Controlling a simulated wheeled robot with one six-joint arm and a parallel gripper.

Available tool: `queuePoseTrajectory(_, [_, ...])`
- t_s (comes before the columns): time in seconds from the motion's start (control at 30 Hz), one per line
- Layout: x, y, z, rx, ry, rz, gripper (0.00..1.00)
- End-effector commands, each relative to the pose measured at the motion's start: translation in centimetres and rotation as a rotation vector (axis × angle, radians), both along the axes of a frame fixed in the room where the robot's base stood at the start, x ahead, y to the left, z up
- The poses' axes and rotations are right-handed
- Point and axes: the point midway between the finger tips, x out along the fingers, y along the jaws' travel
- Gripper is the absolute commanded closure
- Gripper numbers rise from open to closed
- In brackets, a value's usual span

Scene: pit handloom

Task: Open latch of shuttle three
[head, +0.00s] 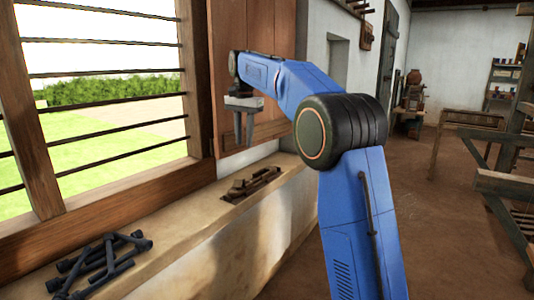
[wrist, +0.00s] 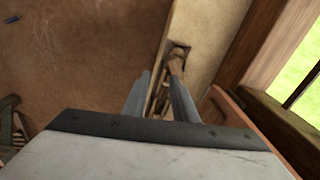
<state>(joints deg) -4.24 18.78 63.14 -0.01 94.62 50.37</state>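Dark wooden shuttles (head: 252,184) lie on the plastered window ledge in the head view, close together; I cannot tell which is shuttle three. Their latches are too small to make out. My gripper (head: 243,140) points down above the ledge, apart from the shuttles. It is empty, with a gap between its two grey fingers. In the wrist view, my gripper (wrist: 160,70) shows at the centre, and part of a wooden shuttle (wrist: 176,66) shows between and beyond the fingers. The rest of the shuttle is hidden behind the fingers and the gripper body.
The narrow ledge (head: 190,225) runs under a barred window (head: 110,85). A heap of dark rods (head: 100,262) lies on its near end. A wooden shutter (head: 235,75) stands open behind my gripper. A wooden loom frame (head: 500,185) is at right; the floor between is clear.

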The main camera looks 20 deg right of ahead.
Motion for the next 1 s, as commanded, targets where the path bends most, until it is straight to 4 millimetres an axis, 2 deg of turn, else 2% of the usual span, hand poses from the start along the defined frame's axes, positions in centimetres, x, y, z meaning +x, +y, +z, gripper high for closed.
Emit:
queuePoseTrajectory(0.5, [-6.9, -1.2, 0.8, -0.008, -0.051, 0.113, 0.75])
queuePoseTrajectory(1.0, [-13.7, -2.2, 0.2, -0.021, -0.098, 0.222, 0.75])
